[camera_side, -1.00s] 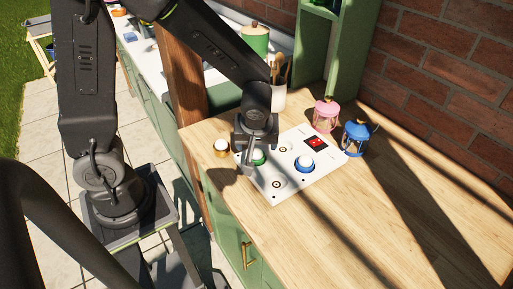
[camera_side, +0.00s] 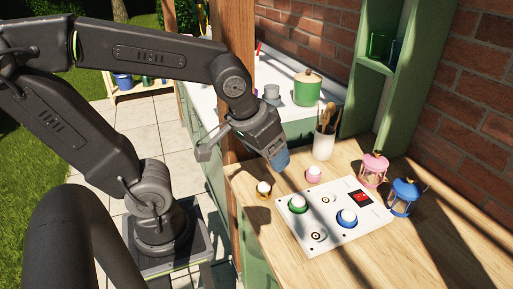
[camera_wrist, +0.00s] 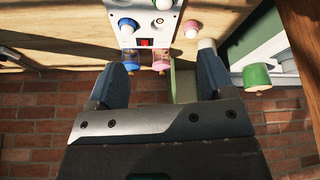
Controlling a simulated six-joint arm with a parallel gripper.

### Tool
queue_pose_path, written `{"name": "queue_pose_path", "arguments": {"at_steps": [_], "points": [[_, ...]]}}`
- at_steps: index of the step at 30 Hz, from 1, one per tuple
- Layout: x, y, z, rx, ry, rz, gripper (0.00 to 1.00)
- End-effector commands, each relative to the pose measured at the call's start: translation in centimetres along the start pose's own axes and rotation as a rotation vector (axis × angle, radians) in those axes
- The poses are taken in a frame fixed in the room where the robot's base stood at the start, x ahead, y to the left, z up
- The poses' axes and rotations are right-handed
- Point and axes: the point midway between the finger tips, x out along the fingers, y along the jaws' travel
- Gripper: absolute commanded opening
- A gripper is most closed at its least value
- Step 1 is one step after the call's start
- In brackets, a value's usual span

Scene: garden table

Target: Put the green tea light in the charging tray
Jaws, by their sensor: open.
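The charging tray (camera_side: 335,240) is a flat white plate on the wooden counter. The green tea light (camera_side: 298,204), with a white top, sits upright at a place on the tray's left side; in the wrist view it shows partly at the top edge (camera_wrist: 163,4). A blue tea light (camera_side: 347,217) sits on the tray too, also seen in the wrist view (camera_wrist: 128,26). My gripper (camera_side: 280,161) is open and empty, raised above and behind the green tea light, clear of the tray. Its two fingers stand wide apart in the wrist view (camera_wrist: 162,66).
A gold tea light (camera_side: 263,190) and a pink tea light (camera_side: 313,175) stand on the counter beside the tray. Pink (camera_side: 373,169) and blue (camera_side: 404,196) lanterns stand to the right. A utensil pot (camera_side: 323,146) stands behind. The near right counter is clear.

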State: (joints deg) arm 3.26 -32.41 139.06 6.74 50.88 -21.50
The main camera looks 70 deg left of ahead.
Motion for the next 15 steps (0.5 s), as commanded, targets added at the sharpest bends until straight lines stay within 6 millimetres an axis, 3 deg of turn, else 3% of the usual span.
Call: {"name": "queue_pose_path", "arguments": {"at_steps": [6,15], "points": [[-2.2,-0.3,1.5,0.204,0.072,0.072,0.75],[-2.4,-0.3,1.8,0.246,0.082,0.081,0.75]]}}
